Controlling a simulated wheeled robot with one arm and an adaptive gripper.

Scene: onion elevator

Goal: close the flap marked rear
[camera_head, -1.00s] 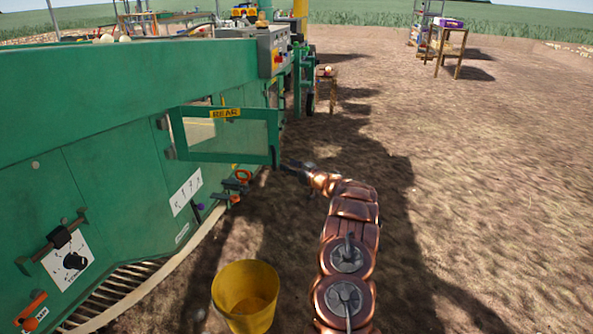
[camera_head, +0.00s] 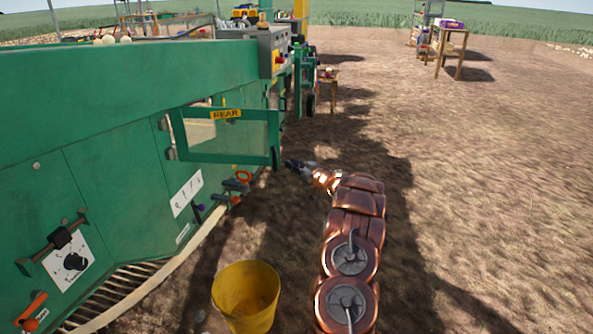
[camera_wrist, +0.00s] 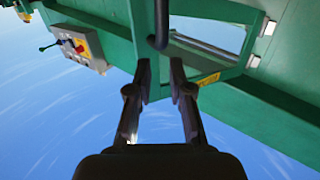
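The flap marked REAR (camera_head: 235,145) is a green frame with a see-through pane and a yellow label. It stands swung out from the green machine, hinged on its left side. In the wrist view its yellow label (camera_wrist: 208,79) and a dark bar (camera_wrist: 158,25) show beyond my fingers. My gripper (camera_head: 290,163) is just right of the flap's free edge, near its lower corner, and looks apart from it. In the wrist view my gripper (camera_wrist: 160,65) has its two fingers apart with nothing between them.
The green machine (camera_head: 110,95) fills the left, with levers and knobs on its side. A yellow bucket (camera_head: 246,292) stands on the ground left of my arm. A grey control box (camera_head: 275,52) sits above the flap.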

